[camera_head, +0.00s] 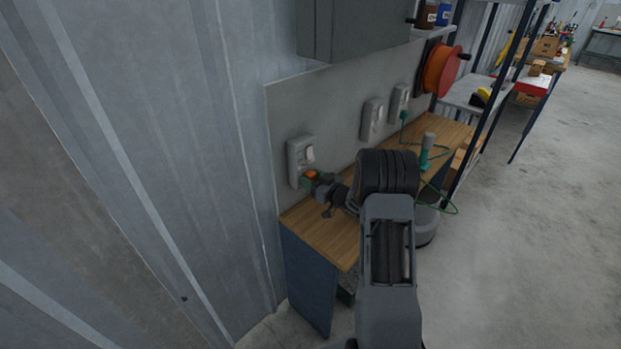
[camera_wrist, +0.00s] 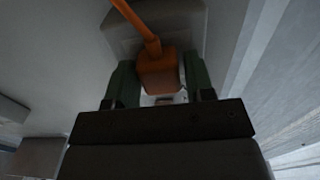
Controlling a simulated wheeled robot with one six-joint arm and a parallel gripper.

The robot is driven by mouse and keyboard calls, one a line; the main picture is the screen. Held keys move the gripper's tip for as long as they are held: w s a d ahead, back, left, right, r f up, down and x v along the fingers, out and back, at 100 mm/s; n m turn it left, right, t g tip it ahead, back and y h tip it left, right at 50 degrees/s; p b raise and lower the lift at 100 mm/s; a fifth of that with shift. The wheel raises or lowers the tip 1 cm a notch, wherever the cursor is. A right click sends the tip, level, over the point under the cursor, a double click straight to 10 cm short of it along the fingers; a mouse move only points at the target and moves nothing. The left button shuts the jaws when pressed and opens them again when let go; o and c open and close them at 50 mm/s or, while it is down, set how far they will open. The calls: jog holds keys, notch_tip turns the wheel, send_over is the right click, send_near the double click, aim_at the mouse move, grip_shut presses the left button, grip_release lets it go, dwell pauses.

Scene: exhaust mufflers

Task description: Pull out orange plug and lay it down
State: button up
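The orange plug (camera_head: 311,174) is at the lower part of the leftmost grey wall socket (camera_head: 295,158). In the wrist view the plug (camera_wrist: 159,73) sits in front of the socket housing (camera_wrist: 124,38), with its orange cord (camera_wrist: 137,22) running up and left. My gripper (camera_head: 316,181) is at the plug. In the wrist view the green fingers of my gripper (camera_wrist: 160,82) stand on either side of the plug. A thin light strip shows beside the right finger, and the left finger looks close to the plug. I cannot tell whether they grip it.
Below the sockets is a wooden bench top (camera_head: 318,226), with bare room at its near end. A green plug (camera_head: 404,115) is in a socket farther right. A green-and-grey tool (camera_head: 427,150) stands on the bench. An orange cable reel (camera_head: 440,70) hangs beyond.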

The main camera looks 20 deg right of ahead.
aim_at(313, 180)
grip_shut()
jog(key=shift+v, duration=3)
